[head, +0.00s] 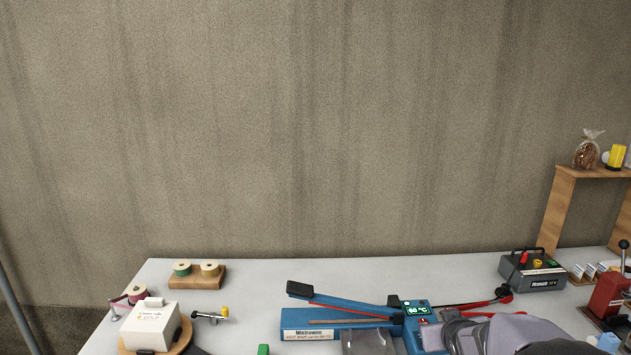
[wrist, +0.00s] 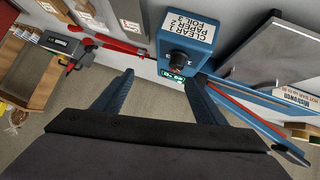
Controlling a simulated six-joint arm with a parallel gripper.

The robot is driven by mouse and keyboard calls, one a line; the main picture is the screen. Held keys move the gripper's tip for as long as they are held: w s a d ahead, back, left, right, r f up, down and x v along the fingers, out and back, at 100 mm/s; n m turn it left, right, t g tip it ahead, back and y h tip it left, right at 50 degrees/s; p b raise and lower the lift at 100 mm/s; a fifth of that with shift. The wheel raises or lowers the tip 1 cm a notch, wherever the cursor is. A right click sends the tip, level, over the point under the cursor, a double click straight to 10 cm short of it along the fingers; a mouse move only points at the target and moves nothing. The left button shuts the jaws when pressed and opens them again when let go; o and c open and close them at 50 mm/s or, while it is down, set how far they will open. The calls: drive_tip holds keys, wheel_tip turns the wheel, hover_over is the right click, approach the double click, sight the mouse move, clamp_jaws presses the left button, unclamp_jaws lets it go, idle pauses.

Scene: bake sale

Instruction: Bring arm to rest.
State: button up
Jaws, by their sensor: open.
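My gripper (wrist: 159,78) is open and empty in the wrist view, its two blue fingers spread apart. The blue heat sealer (wrist: 187,38) lies beyond the fingertips, with its knob and label in view. Part of my grey arm (head: 490,336) shows at the lower right of the head view, beside the right end of the blue sealer (head: 306,318). I cannot make out the fingers there. The sealer's upper arm is raised at its left end, and its green display is lit.
A white box (head: 150,325) on a round wooden stand and a wooden spool holder (head: 197,283) stand at left. A grey device (head: 532,270), red lever press (head: 607,296) and wooden shelf (head: 563,205) are at right. Tabletop behind the sealer is clear.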

drive_tip(key=s+a+f+g+y+b, duration=0.1)
drive_tip(key=s+a+f+g, duration=0.3)
drive_tip(key=s, duration=0.5)
drive_tip(key=s+a+f+g+y+b, duration=0.1)
drive_tip(key=s+a+f+g, duration=0.1)
drive_tip(key=s+a+f, duration=0.5)
drive_tip(key=s+a+f+g+y+b, duration=0.1)
drive_tip(key=s+a+f+g, duration=0.3)
drive_tip(key=s, duration=0.7)
wheel_tip(320, 180, up, 15)
drive_tip(key=s+a+p, duration=0.1)
drive_tip(key=p, duration=1.2)
drive_tip(key=shift+s+r, duration=0.2)
drive_tip(key=shift+s, duration=0.15)
